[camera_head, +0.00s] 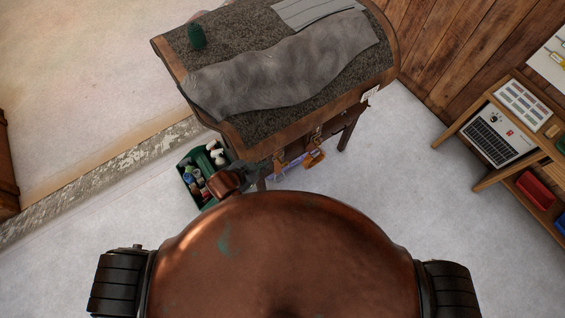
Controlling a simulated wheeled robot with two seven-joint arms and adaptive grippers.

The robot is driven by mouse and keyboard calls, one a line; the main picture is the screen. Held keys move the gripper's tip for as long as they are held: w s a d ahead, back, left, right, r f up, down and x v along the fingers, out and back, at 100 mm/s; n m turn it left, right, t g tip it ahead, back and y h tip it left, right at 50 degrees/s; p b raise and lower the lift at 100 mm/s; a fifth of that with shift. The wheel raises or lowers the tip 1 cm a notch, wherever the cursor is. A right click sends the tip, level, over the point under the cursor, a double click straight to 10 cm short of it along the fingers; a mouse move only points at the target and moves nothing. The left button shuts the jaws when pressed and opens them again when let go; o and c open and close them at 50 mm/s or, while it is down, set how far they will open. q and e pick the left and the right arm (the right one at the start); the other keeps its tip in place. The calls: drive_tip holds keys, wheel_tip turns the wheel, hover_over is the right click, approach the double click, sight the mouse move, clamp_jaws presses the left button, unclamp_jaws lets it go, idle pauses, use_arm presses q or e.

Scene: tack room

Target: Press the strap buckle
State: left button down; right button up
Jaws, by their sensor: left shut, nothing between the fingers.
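The strap buckle (317,131) seems to be the small metallic piece on a brown strap at the front edge of the bench; it is too small to make out clearly. My left gripper (262,178) is small and dark, just beyond my copper body and below the bench's front edge. It is shut and empty, to the left of the buckle and apart from it in the picture. My right gripper is out of view.
The bench (248,133) has a dark fleecy top with a grey cloth (285,75) and a green spool (196,37). A green crate (183,176) of bottles stands at left. Orange and purple items hang below the bench. A wooden shelf (480,118) stands right; the floor between is clear.

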use_arm(q)
drive_tip(key=shift+w+d+f+m+h, duration=0.15)
drive_tip(key=shift+d+f+m+h, duration=0.25)
drive_tip(key=shift+d, duration=0.35)
drive_tip(key=shift+w+d+f+m+h, duration=0.1)
drive_tip(key=shift+d+f+m+h, duration=0.1)
drive_tip(key=shift+d+f+m, duration=0.4)
drive_tip(key=shift+d+r, duration=0.2)
drive_tip(key=shift+r, duration=0.05)
drive_tip(key=s+a+f+p+x, duration=0.1)
drive_tip(key=f+x, duration=0.1)
drive_tip(key=x, duration=1)
drive_tip(key=shift+w+a+f+p, duration=0.2)
drive_tip(key=shift+a+f+p, duration=0.05)
drive_tip(key=shift+f+p, duration=0.1)
